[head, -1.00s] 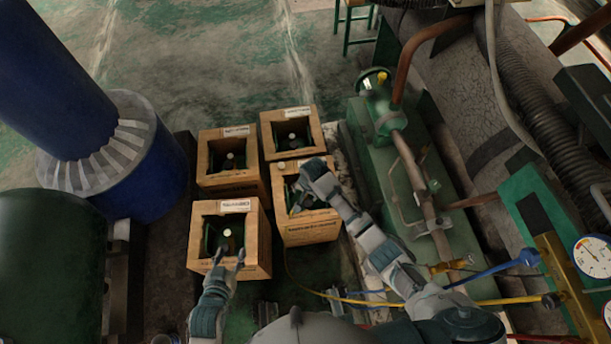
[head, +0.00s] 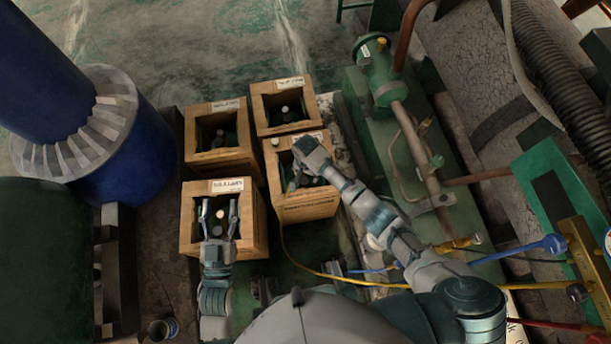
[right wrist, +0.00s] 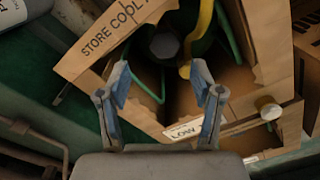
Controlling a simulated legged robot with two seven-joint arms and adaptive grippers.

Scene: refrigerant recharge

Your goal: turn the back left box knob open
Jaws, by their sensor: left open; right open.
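The back left box (head: 215,155) is an open-topped cardboard box with a pale label and a round grey knob (head: 220,133) inside. The front left box (head: 252,240) stands in front of it, with a cream knob (head: 221,214). My left gripper (head: 220,212) is open over the front left box, a finger on each side of that cream knob. I cannot tell whether it touches the knob. My right gripper (head: 294,182) is open at the front right box (head: 310,208); in the right wrist view its fingers (right wrist: 160,80) are apart with nothing between them.
The back right box (head: 262,105) completes the cluster. The right wrist view shows a dark cap (right wrist: 165,44) and yellow hose (right wrist: 201,28) in a box. Green piping (head: 385,90) stands right, a blue column (head: 130,160) left. Yellow and blue hoses cross the front right.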

